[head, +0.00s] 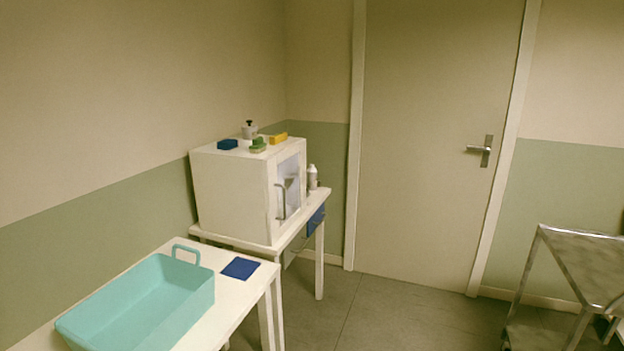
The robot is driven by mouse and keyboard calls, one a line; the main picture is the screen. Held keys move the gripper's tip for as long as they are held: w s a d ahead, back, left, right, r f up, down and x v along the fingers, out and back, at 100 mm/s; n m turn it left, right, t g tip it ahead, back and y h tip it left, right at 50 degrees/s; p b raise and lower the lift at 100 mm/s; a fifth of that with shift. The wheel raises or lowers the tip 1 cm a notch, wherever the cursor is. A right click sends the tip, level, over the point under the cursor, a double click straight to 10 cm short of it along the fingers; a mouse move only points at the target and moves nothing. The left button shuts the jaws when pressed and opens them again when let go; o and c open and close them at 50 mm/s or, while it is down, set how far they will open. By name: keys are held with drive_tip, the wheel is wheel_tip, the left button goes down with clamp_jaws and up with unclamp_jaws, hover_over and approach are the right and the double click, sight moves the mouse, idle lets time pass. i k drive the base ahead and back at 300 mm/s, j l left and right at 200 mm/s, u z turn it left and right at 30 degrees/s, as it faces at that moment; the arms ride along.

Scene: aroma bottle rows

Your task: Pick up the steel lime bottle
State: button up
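I cannot make out a steel lime bottle in the head view. A small white bottle (312,178) stands upright on the far table, at the right of the white cabinet (235,195); its lower part is partly hidden. A pale grey container with a black top (250,131) stands on the cabinet, too small to identify. The cabinet has a glazed door (290,188) with a grey handle, and it looks shut. What is inside is not clear. My gripper is not in view.
A turquoise bin (185,317) and a flat blue square (240,268) are on the near white table (262,287). Blue, green and yellow blocks lie on the cabinet. A metal trolley (590,262) stands at right. The door (435,140) is closed; the middle floor (400,315) is clear.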

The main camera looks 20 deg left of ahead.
sight(311, 170)
drive_tip(key=i+l+u, duration=0.15)
drive_tip(key=i+u, duration=0.15)
drive_tip(key=i, duration=0.15)
drive_tip(key=i+l+u, duration=0.65)
drive_tip(key=i, duration=0.2)
drive_tip(key=i+l+u, duration=0.6)
drive_tip(key=l, duration=0.4)
drive_tip(key=i+l+u, duration=0.35)
drive_tip(key=l, duration=0.2)
drive_tip(key=l+u, duration=0.3)
drive_tip(key=l, duration=0.3)
drive_tip(key=i+l+u, duration=0.1)
drive_tip(key=l+u, duration=0.2)
drive_tip(key=l, duration=0.4)
